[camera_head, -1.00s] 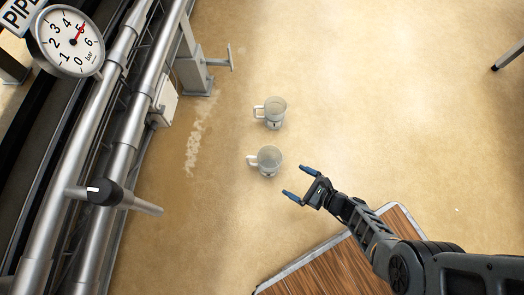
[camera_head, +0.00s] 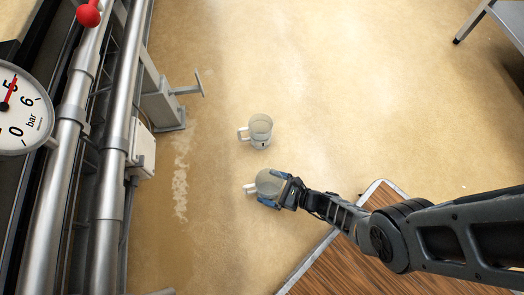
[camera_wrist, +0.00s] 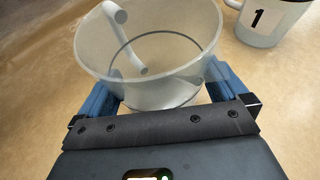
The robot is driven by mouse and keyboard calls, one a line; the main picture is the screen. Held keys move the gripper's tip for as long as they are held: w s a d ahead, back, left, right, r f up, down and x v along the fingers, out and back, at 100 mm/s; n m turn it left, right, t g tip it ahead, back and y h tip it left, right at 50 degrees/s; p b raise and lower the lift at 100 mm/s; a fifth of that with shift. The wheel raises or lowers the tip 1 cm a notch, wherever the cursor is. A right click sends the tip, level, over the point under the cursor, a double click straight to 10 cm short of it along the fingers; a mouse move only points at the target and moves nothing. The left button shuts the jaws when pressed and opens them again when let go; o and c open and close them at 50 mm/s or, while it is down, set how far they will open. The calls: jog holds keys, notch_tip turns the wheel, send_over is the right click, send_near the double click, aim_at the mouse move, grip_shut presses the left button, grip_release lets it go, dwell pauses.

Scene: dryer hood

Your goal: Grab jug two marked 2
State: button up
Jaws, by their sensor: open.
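Two clear jugs with white handles stand upright on the tan floor. The nearer jug (camera_head: 266,181) is between the fingers of my gripper (camera_head: 270,189), with its handle pointing left. In the wrist view this jug (camera_wrist: 150,88) fills the space between the two blue fingers, one at each side of its wall. My gripper is open around it; I cannot tell whether the fingers touch it. No number shows on this jug. The other jug (camera_head: 260,130) stands farther back; in the wrist view it (camera_wrist: 264,22) carries a label reading 1.
Long metal pipes (camera_head: 113,165) and a pressure gauge (camera_head: 18,112) run along the left. A grey post foot (camera_head: 166,115) stands left of the jugs. A wooden platform (camera_head: 330,270) lies at the lower right. The floor at upper middle is clear.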

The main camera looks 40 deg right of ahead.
jog(key=shift+w+f, duration=0.1)
jog(key=shift+w, duration=0.05)
jog(key=shift+c, duration=0.5)
jog(key=c, duration=0.6)
jog(key=shift+r, duration=0.2)
